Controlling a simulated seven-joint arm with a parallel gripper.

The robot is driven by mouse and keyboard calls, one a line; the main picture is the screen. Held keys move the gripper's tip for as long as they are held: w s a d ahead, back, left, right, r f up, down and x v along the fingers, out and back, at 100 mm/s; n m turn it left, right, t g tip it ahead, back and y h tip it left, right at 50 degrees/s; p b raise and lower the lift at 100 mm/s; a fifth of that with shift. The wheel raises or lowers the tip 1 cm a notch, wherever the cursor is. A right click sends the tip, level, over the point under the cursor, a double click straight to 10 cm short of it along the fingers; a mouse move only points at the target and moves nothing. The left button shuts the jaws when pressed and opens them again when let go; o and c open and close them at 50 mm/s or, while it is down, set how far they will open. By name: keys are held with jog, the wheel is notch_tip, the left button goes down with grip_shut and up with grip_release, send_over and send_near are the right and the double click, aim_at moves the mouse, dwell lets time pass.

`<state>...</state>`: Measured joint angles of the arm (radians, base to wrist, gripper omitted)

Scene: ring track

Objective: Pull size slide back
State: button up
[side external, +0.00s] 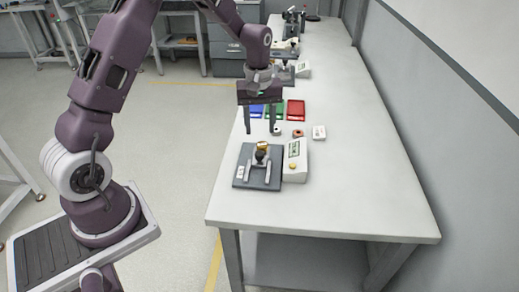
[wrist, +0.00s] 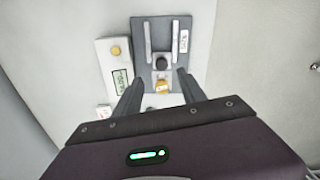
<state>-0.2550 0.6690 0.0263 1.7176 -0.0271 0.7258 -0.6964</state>
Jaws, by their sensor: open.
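The size slide fixture is a dark grey plate (side external: 243,178) on the near part of the bench, with two pale rails and a dark round knob (side external: 261,155). A gold piece (side external: 263,146) sits at its far end. In the wrist view the plate (wrist: 167,28) carries a "SIZE" label, the knob (wrist: 161,63) and the gold piece (wrist: 161,87). My gripper (side external: 260,130) is open and empty above the bench, beyond the fixture. In the wrist view its fingers (wrist: 160,78) straddle the gold piece and point toward the knob; contact is not visible.
A white box (side external: 296,160) with a display and yellow button stands right against the plate. Blue (side external: 256,112), green (side external: 274,110) and red (side external: 296,110) trays lie farther back. Small rings (side external: 298,133) and a white block (side external: 319,131) lie between. The bench's right side is clear.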

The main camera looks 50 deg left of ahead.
aim_at(260, 153)
jog(key=shift+n, duration=0.3)
jog(key=f, duration=0.6)
jog(key=a+f, duration=0.1)
jog(key=f, duration=0.3)
jog(key=shift+w, duration=0.2)
jog(key=shift+r, duration=0.1)
jog(key=shift+d, duration=0.1)
jog(key=shift+c, duration=0.5)
grip_shut()
